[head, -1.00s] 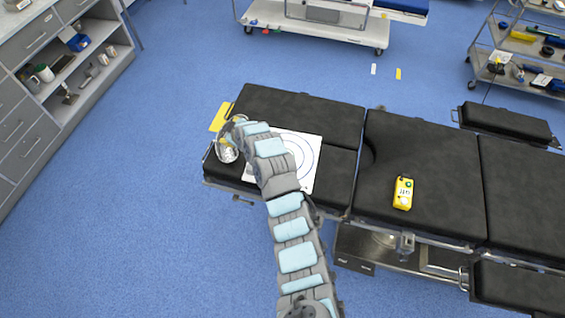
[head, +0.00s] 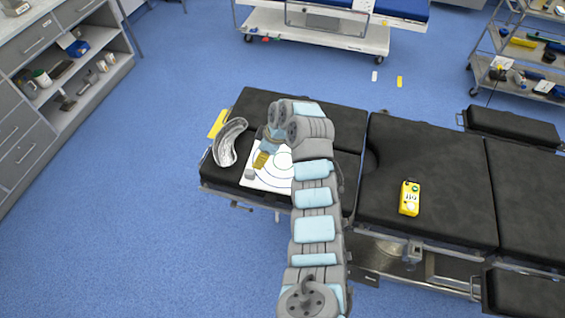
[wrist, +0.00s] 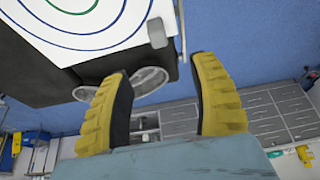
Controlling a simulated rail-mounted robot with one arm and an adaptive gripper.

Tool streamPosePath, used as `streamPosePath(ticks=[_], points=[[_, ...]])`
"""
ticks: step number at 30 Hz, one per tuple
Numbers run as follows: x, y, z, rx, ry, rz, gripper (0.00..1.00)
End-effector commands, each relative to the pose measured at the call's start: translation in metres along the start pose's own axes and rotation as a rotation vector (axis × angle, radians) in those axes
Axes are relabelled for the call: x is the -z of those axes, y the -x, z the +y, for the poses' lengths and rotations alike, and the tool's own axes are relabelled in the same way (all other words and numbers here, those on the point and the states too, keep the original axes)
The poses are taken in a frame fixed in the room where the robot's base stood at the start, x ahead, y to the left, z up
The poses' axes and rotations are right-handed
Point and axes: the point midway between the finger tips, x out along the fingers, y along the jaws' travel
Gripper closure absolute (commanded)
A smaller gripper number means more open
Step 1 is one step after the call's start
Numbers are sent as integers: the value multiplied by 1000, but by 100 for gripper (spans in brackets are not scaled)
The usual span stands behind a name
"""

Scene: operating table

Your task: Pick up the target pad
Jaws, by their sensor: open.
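The target pad (head: 270,183) is a white sheet with concentric rings. It lies flat near the left end of the black operating table (head: 335,104), partly hidden by my arm. A small grey block (head: 250,174) sits at its near left corner. My gripper (head: 261,161) has yellow fingers and is over the left part of the pad. In the wrist view, the fingers (wrist: 163,68) are spread with nothing between them. The pad (wrist: 105,22) fills the upper left there, and the grey block (wrist: 157,32) is at its edge, beyond the fingertips.
A silver kidney dish (head: 229,143) stands just left of the pad; its rim also shows in the wrist view (wrist: 151,80). A yellow device (head: 410,198) lies on the table's middle section. Shelves stand at left, a trolley (head: 320,35) behind.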

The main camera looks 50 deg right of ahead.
Motion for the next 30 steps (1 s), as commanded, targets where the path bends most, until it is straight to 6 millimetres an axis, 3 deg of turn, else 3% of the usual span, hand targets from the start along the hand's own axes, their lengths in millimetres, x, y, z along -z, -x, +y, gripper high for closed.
streamPosePath(ticks=[6,15,30], points=[[0,-33,-1,3,0,-1,39],[1,-66,0,1,0,2,39],[-1,-88,1,0,0,1,39]])
